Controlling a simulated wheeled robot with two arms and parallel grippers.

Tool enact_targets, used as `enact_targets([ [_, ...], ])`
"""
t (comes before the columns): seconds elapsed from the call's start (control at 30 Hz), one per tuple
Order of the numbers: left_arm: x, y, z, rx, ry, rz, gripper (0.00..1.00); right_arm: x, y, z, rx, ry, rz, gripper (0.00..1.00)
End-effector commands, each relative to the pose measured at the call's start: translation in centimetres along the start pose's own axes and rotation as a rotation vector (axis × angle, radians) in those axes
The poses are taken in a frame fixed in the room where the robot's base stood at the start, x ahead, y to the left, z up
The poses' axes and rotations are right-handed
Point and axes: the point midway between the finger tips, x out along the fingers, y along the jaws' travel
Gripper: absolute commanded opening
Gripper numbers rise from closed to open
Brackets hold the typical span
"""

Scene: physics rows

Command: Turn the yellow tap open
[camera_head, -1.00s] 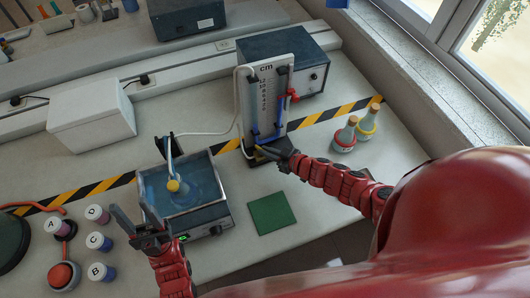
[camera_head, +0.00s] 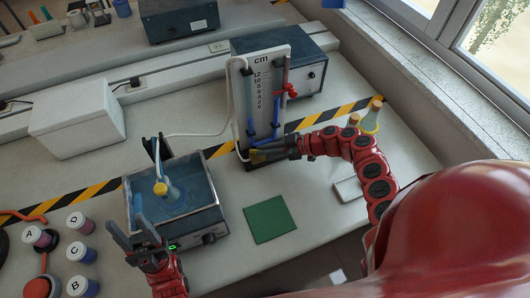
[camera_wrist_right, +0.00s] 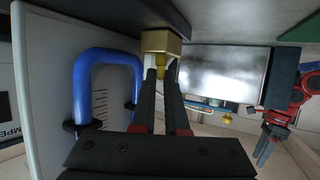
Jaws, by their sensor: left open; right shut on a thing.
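The manometer board (camera_head: 264,75), marked "cm", stands upright at the back with blue tubing. The yellow tap (camera_head: 258,157) is low at its foot, mostly covered by my right gripper in the head view. In the right wrist view the tap (camera_wrist_right: 161,43) is brass-yellow and sits between the fingertips. My right gripper (camera_head: 262,153) is shut on it, coming in from the right; it also shows in the right wrist view (camera_wrist_right: 160,78). My left gripper (camera_head: 130,232) is open and empty at the front left edge of the water bath.
The water bath (camera_head: 205,220) holds a yellow-collared flask (camera_head: 165,192). A green mat (camera_head: 269,219) lies right of the bath. A red tap (camera_head: 286,90) is on the board's right side. Lettered jars (camera_head: 82,253) stand at left. Bottles (camera_head: 371,118) stand behind my right arm.

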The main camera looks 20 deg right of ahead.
Motion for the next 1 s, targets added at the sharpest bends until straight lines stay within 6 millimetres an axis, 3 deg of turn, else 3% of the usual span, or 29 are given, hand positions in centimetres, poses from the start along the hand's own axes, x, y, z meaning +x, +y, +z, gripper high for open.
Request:
enact_targets([
  [0.4,-0.03,0.0,0.01,0.0,0.0,0.0,0.5,0.05,0.12,-0.41,-0.004,0.006,-0.001,0.0],
  [0.43,-0.03,0.0,0.0,0.0,0.0,0.0,0.5,0.05,0.12,-0.41,-0.004,0.006,-0.001,0.17],
  [0.57,-0.04,0.0,0.01,0.0,0.0,0.0,0.5,0.04,0.08,-0.29,-0.003,0.003,-0.002,0.4],
  [1.0,0.07,0.0,-0.01,0.0,0.0,0.0,0.5,-0.4,0.1,-0.07,-0.002,-0.001,0.0,0.41],
])
